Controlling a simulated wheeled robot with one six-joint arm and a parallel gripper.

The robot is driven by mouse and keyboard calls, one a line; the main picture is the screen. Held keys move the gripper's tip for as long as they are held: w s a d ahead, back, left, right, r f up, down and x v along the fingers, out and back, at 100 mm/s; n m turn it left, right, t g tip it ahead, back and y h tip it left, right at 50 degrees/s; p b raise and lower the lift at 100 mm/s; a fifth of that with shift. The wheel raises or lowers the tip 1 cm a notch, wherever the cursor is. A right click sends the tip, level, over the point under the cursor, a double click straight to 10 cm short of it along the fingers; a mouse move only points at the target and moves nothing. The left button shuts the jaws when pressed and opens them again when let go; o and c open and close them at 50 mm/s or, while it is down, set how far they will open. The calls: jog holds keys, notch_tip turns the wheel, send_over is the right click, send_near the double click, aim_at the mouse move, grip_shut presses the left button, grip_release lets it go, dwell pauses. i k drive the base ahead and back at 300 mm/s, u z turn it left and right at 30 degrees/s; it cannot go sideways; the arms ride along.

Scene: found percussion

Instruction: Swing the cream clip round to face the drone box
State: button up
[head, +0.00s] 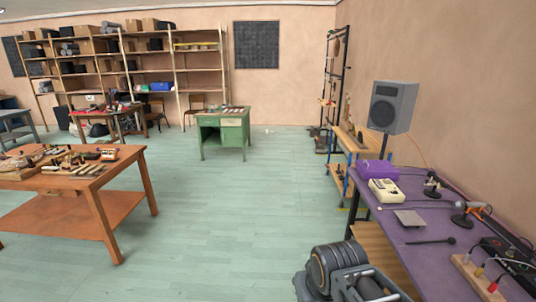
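On the purple bench at the right, a wooden strip (478,277) carries several small upright clips. A pale one, which looks like the cream clip (467,258), stands at its far left end, with a yellowish one and a red one nearer. The pale clip is too small to tell which way it points. A dark box with small knobs (507,256) lies just right of the strip; it may be the drone box, but I cannot tell. Grey parts of my arm are at bottom centre, left of the bench; I cannot make out fingertips there.
The purple bench also holds a purple box (378,170), a cream box (386,191), a grey plate (409,218), a black rod (430,242) and a small stand with an orange part (468,213). A wooden table (75,180) stands left. The green floor between is clear.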

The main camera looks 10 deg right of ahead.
aim_at(439, 186)
jog(key=i, duration=2.25)
jog(key=z, duration=0.9)
jog(key=i, duration=1.25)
jog(key=z, duration=1.6)
jog(key=i, duration=0.8)
jog(key=z, duration=0.55)
